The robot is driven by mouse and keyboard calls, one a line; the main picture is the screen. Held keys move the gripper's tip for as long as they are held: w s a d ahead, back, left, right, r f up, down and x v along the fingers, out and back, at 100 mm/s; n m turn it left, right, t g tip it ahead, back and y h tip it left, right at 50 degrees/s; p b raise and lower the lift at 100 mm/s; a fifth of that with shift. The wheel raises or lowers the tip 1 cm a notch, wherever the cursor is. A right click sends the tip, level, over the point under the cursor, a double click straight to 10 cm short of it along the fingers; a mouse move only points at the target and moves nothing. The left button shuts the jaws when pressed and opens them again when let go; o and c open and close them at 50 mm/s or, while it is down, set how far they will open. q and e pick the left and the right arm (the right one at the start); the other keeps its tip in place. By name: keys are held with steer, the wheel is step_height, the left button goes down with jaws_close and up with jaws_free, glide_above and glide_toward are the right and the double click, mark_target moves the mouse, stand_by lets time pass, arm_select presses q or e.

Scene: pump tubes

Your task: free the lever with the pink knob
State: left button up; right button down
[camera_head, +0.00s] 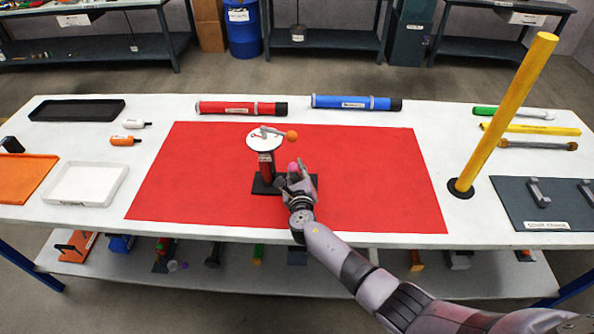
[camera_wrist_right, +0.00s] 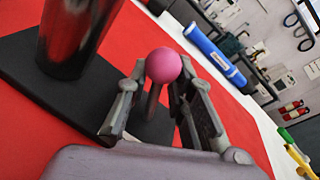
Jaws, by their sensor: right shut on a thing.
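The pink knob (camera_head: 292,166) sits at the end of a short dark lever near the foot of the pump stand (camera_head: 266,170). In the right wrist view the pink knob (camera_wrist_right: 163,65) is a smooth ball between my fingertips, with its lever (camera_wrist_right: 153,100) running down between the fingers. My right gripper (camera_head: 296,178) is shut on this lever, at or just under the knob; the exact contact is hard to see. The right gripper also fills the wrist view (camera_wrist_right: 160,88). The lever's lower end is partly hidden. My left gripper is not in view.
The stand has a dark base (camera_wrist_right: 30,65), a white round top (camera_head: 262,142) and an upper arm with an orange knob (camera_head: 291,135). A red mat (camera_head: 200,185) lies beneath. Red (camera_head: 240,108) and blue (camera_head: 350,102) tubes lie behind. A tall yellow pole (camera_head: 505,110) stands right.

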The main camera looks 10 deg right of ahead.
steer(key=c, duration=1.4)
jaws_free()
steer(key=shift+a, duration=0.1)
steer(key=shift+o, duration=0.5)
steer(key=v, duration=1.2)
steer(key=shift+f, duration=0.15)
